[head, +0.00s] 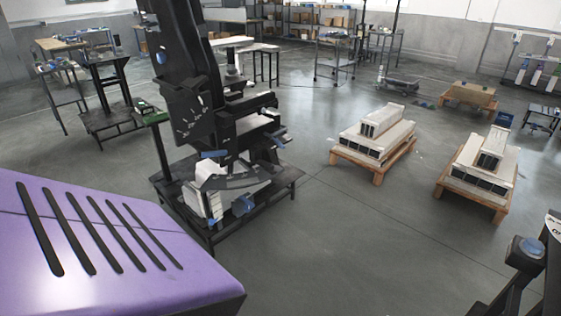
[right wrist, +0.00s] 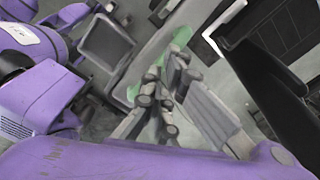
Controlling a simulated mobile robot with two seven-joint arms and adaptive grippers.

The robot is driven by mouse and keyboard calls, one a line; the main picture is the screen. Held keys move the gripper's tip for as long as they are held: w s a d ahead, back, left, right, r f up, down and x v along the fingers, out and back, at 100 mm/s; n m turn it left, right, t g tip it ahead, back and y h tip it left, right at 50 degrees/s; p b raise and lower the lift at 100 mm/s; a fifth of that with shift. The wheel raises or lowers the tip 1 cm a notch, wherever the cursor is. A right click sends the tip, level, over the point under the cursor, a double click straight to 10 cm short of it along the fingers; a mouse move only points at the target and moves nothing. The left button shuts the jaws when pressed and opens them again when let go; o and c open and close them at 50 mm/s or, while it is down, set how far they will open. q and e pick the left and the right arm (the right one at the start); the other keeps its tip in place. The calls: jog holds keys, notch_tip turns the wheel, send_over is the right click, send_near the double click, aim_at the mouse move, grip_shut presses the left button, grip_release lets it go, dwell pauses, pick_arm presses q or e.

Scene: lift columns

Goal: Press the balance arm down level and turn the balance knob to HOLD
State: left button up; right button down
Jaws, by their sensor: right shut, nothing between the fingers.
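A tall black lift column (head: 180,75) stands left of centre in the head view, on a dark low table. Its side carries a small blue round part (head: 161,57) and, lower down, white marks (head: 190,122). I cannot read any word there or tell which way the knob points. Dark arm-like parts (head: 245,125) stick out to the right of the column. I cannot tell which is the balance arm or whether it is level. My right gripper (right wrist: 160,92) shows in the right wrist view, shut and empty; its contact with anything is unclear. My left gripper is not visible.
The dark table (head: 285,182) also bears white and blue parts at the column's foot. Two wooden pallets with white stacked units (head: 375,130) (head: 488,155) stand to the right. A black part with a blue top (head: 527,246) is at the lower right. Grey floor between is clear.

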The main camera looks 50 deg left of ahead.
jog(key=shift+f, duration=0.65)
jog(key=shift+s+f, duration=0.2)
jog(key=shift+f, duration=0.1)
jog(key=shift+s+f, duration=0.25)
jog(key=shift+f, duration=0.1)
jog(key=shift+s+d+f, duration=0.1)
jog(key=shift+s+f, duration=0.2)
jog(key=shift+f, duration=0.25)
jog(key=shift+s+f+p, duration=0.15)
jog(key=shift+f+p, duration=0.15)
jog(key=shift+f, duration=0.05)
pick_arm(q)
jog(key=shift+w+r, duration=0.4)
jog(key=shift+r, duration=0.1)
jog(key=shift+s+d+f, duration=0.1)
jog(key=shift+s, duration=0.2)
pick_arm(e)
jog(key=shift+f, duration=0.1)
